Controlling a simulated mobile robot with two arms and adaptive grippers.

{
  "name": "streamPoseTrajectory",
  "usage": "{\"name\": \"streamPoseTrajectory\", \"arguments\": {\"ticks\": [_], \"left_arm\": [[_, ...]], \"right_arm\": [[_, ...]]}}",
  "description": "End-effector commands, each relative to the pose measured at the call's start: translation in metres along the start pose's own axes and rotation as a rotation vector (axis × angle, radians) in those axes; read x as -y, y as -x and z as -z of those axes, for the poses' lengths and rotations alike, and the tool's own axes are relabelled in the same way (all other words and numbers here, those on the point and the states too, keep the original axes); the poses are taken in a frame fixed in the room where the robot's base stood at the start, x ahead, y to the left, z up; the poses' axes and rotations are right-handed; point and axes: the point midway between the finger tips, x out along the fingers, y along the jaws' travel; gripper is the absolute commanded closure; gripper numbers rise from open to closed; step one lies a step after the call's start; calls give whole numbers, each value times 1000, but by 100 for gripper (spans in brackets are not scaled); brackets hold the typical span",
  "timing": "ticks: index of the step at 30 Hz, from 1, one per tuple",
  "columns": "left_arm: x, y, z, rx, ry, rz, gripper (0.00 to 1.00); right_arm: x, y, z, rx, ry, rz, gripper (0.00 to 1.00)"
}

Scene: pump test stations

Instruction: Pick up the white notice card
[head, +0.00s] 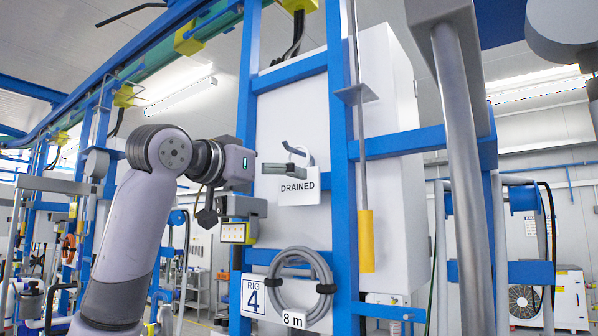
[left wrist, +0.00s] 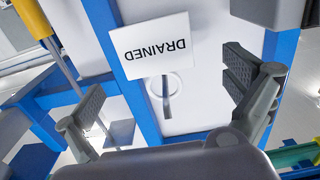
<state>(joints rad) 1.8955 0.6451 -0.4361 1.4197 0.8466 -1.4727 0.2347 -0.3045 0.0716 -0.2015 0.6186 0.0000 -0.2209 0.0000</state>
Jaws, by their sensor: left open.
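The white notice card (head: 299,191), printed DRAINED, hangs against the white panel between blue frame posts. It also shows upside down in the left wrist view (left wrist: 153,47). A pale ring-shaped hanger (left wrist: 168,82) with a dark bar across it shows at its top edge. My left gripper (head: 301,161) reaches in from the left at the card's top edge. Its fingers are spread wide with nothing between their pads; in the left wrist view (left wrist: 166,74) they stand either side of the hanger. I cannot tell the remaining depth to it. My right gripper is not seen.
A grey hose coil (head: 300,281) tagged 8 m hangs below the card, beside the RIG 4 sign (head: 254,296). A blue post (head: 342,170) and a rod with a yellow sleeve (head: 366,240) stand just right of the card.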

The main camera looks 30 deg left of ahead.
Motion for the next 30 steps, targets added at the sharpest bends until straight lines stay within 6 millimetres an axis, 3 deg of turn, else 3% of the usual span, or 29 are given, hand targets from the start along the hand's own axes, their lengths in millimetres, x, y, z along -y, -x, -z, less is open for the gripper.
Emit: {"name": "streamPoseTrajectory", "arguments": {"ticks": [1, 5, 11, 19, 30], "left_arm": [[0, -9, 4, 2, 1, 0, 0], [0, -22, 2, 0, 0, -1, 0], [-2, -35, 4, 2, -1, 0, 0], [-5, -70, 7, 2, 1, 0, 0], [-6, -77, 3, -1, 0, 0, 3]], "right_arm": [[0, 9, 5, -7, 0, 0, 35], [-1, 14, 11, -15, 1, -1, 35], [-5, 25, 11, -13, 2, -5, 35], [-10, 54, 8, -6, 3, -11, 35], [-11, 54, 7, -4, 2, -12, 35]]}}
